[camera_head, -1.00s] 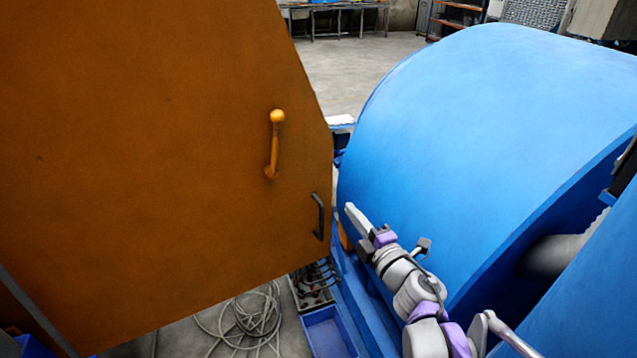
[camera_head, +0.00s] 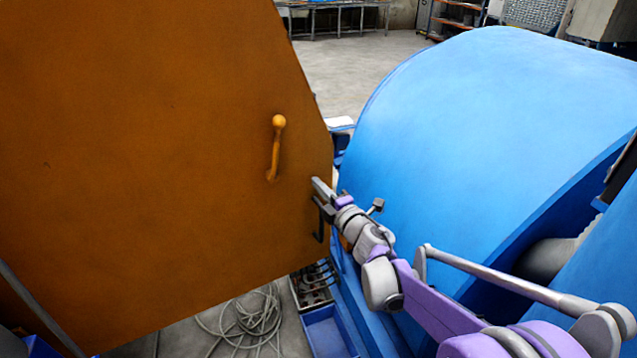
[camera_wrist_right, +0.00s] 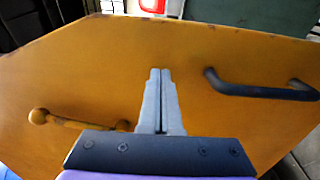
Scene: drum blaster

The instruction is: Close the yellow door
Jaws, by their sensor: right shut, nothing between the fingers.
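The yellow door (camera_head: 160,150) shows as a large orange-yellow panel filling the left of the head view, and it also fills most of the right wrist view (camera_wrist_right: 100,70). It carries an orange handle with a ball end (camera_head: 275,148) and a dark handle (camera_head: 320,222) near its right edge. My right gripper (camera_head: 317,188) is at the door's right edge, by the top of the dark handle. In the right wrist view its fingers (camera_wrist_right: 160,75) are together and empty, between the ball-ended handle and the dark handle (camera_wrist_right: 260,90). I cannot tell whether they touch the door. My left gripper is not in view.
A big blue drum housing (camera_head: 470,140) stands to the right, close beside my right arm. A blue bin (camera_head: 325,330) and a coiled grey hose (camera_head: 240,320) lie on the floor below the door. Open floor and a workbench (camera_head: 335,15) show behind.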

